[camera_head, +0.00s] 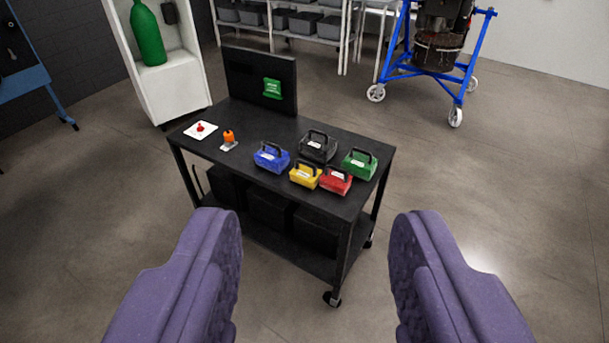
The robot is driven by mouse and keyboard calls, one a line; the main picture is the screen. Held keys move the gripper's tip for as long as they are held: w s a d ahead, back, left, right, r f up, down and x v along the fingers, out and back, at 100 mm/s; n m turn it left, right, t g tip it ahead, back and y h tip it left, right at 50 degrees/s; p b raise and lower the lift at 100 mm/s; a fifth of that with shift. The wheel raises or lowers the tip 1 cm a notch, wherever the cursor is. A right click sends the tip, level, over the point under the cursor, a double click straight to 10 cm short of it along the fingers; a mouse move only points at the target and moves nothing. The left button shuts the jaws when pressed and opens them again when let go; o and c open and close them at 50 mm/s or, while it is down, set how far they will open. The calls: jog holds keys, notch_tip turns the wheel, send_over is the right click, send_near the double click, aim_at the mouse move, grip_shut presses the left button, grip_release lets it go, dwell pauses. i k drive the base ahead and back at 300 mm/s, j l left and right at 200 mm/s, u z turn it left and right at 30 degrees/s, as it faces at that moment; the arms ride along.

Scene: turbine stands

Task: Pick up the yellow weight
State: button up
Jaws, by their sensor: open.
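The yellow weight (304,176) is a small block with a dark handle on top. It stands upright near the front edge of the black cart's top (220,168), between a blue weight (271,158) on its left and a red weight (337,181) on its right. My gripper (315,265) is open and empty, its two purple padded fingers wide apart at the bottom of the view. The fingers are nearer to the camera than the cart, and the yellow weight appears beyond the gap between them. No part of the gripper touches it.
A black weight (318,146) and a green weight (359,164) stand close behind. An orange item (229,139) and a white plate with a red button (199,130) are on the cart's left. A dark panel (250,78) rises at its back. Open floor lies right.

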aim_at(306, 174)
jog(key=i+j, duration=0.1)
jog(key=i, duration=0.35)
jog(key=i+j+z, duration=0.15)
jog(key=i, duration=0.35)
jog(key=i+j, duration=0.15)
jog(key=i, duration=0.3)
jog(key=i+j+z, duration=0.1)
jog(key=i, duration=0.4)
jog(key=i+j+z, duration=0.1)
jog(key=i+j, duration=0.15)
jog(key=i, duration=0.2)
jog(key=i+j, duration=0.2)
jog(key=i, duration=0.25)
